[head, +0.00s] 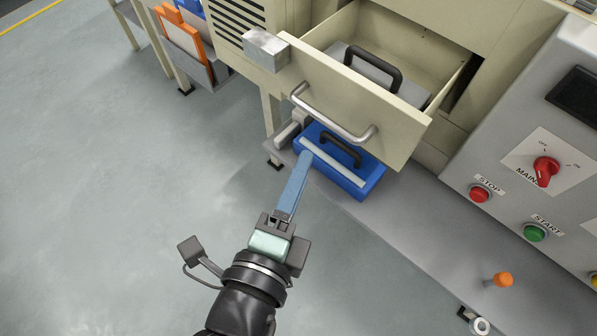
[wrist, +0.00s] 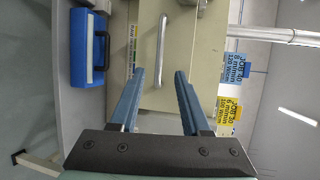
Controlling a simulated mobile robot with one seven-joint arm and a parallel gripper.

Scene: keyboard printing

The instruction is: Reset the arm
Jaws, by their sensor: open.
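My gripper (head: 305,156) is in front of the cream drawer, its long blue fingers pointing toward the machine. In the wrist view the fingers of my gripper (wrist: 159,73) stand apart with nothing between them. The drawer (head: 390,122) is pulled open, and its silver handle (head: 330,118) lies beyond my fingertips. The handle (wrist: 161,50) also shows between and past the fingers in the wrist view. Contact with the drawer cannot be told.
A plate with a black handle (head: 373,68) is inside the drawer. A blue case (head: 365,183) with a black handle sits on the grey ledge below. A control panel (head: 500,180) stands right. Open floor (head: 120,200) lies left.

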